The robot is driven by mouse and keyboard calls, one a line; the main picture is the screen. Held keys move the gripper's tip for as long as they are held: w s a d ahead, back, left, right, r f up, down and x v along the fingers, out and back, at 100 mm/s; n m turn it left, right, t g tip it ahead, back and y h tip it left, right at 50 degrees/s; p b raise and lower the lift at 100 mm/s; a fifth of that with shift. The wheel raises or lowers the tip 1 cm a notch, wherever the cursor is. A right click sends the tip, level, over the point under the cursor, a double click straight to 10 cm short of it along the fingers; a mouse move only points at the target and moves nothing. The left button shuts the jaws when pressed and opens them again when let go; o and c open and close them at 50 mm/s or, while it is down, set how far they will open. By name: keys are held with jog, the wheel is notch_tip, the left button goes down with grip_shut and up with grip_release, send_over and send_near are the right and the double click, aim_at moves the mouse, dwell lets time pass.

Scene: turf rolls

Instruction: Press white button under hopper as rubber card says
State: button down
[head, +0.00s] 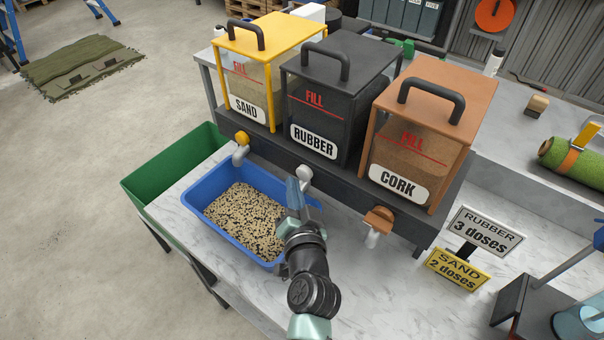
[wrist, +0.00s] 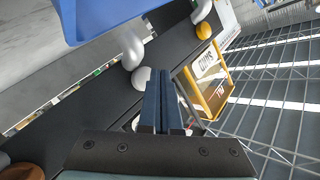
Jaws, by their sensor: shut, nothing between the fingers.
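The white button (head: 305,172) is on the dark rail under the black RUBBER hopper (head: 325,100). It also shows in the wrist view (wrist: 140,77), below a pale spout (wrist: 131,48). My gripper (head: 293,184) is shut and empty, its fingertips just left of the white button in the head view. In the wrist view the fingertips (wrist: 161,72) are right beside the button; I cannot tell if they touch it. The grey rubber card (head: 486,232) reads "RUBBER 3 doses". The blue tray (head: 207,194) below holds mixed tan and black granules.
The yellow SAND hopper (head: 270,45) has a yellow button (head: 241,138); the CORK hopper (head: 420,150) has a brown button (head: 378,218). A yellow card (head: 457,269) reads "SAND 2 doses". A green bin (head: 165,175) stands left of the bench. A turf roll (head: 572,165) lies right.

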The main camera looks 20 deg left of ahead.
jog(key=shift+w, duration=0.15)
jog(key=shift+w+d+b, duration=0.2)
jog(key=shift+w+b, duration=0.05)
jog(key=shift+b, duration=0.05)
jog(key=shift+w+d+r+b, duration=0.1)
jog(key=shift+w+d+b, duration=0.1)
jog(key=shift+w+b, duration=0.3)
dwell(1.2)
jog(key=shift+s+a+p, duration=0.35)
jog(key=shift+s+p, duration=0.15)
jog(key=shift+s, duration=0.4)
jog(key=s, duration=0.1)
jog(key=s+a+p, duration=0.1)
jog(key=s, duration=0.1)
jog(key=s+p, duration=0.1)
jog(key=shift+s+a, duration=0.35)
